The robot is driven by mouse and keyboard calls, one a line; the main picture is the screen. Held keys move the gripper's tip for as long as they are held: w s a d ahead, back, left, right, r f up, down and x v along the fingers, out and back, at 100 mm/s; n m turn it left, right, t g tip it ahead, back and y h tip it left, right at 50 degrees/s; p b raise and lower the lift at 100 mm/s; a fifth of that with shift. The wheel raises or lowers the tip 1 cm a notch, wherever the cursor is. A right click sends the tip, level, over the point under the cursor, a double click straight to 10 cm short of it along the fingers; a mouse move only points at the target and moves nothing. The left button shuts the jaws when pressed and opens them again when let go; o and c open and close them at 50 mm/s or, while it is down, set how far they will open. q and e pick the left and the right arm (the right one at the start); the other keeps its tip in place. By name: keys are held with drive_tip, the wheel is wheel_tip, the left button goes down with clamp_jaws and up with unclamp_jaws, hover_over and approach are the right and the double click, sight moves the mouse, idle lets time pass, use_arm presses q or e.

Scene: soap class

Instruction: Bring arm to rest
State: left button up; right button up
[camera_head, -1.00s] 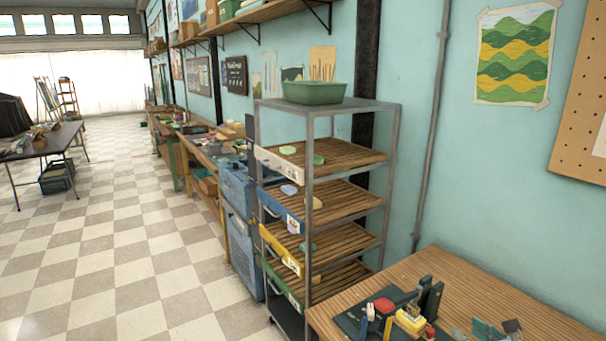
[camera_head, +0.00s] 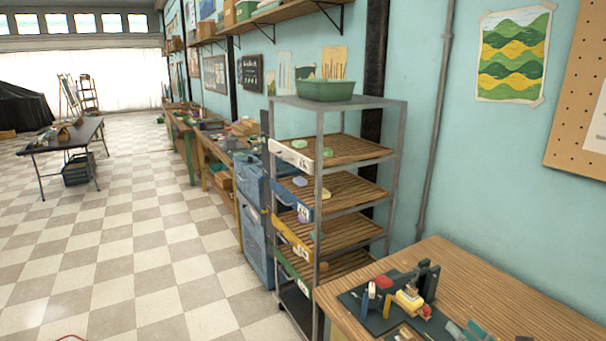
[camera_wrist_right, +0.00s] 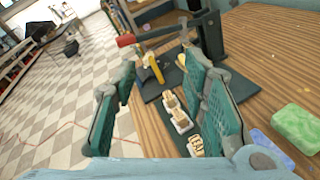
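My right gripper (camera_wrist_right: 160,75) shows in the right wrist view with its two teal finger pads wide apart. Nothing is held between them. Behind and below the pads are a wooden bench and a dark mat with small tools on it. In the head view, teal parts at the bottom edge by the bench look like this gripper, but they are small and partly cut off. My left gripper is in neither view.
The wooden bench (camera_head: 500,290) carries a dark mat with a press (camera_head: 428,282). A green soap (camera_wrist_right: 296,128) lies beside the gripper. A shelf rack (camera_head: 352,233) holds soaps, with a green basin (camera_head: 325,91) on top. Checkered floor (camera_head: 130,250) is open at left.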

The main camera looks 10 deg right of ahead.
drive_tip(key=s+a+r+m+t+h, duration=0.2)
drive_tip(key=s+r+m+h, duration=0.15)
drive_tip(key=m, duration=0.65)
drive_tip(key=s+f+m+g+h, duration=0.65)
drive_tip(key=s+m, duration=0.25)
drive_tip(key=m, duration=0.6)
drive_tip(key=s+a+f+m+g+y, duration=0.35)
drive_tip(key=s+a+f, duration=0.25)
drive_tip(key=s+a, duration=0.25)
drive_tip(key=s+a+f+m+g+y, duration=0.3)
drive_tip(key=s+a+f+g+y, duration=0.2)
drive_tip(key=s+a, duration=0.3)
wheel_tip(320, 180, down, 26)
drive_tip(key=r+g+b, duration=0.1)
drive_tip(key=b, duration=0.5)
use_arm(q)
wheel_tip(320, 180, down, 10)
drive_tip(key=b, duration=0.4)
use_arm(e)
drive_tip(key=s+d+f+g, duration=0.1)
drive_tip(key=s+f, duration=1.3)
drive_tip(key=f, duration=0.2)
drive_tip(key=shift+d+f, duration=0.25)
drive_tip(key=shift+d, duration=0.05)
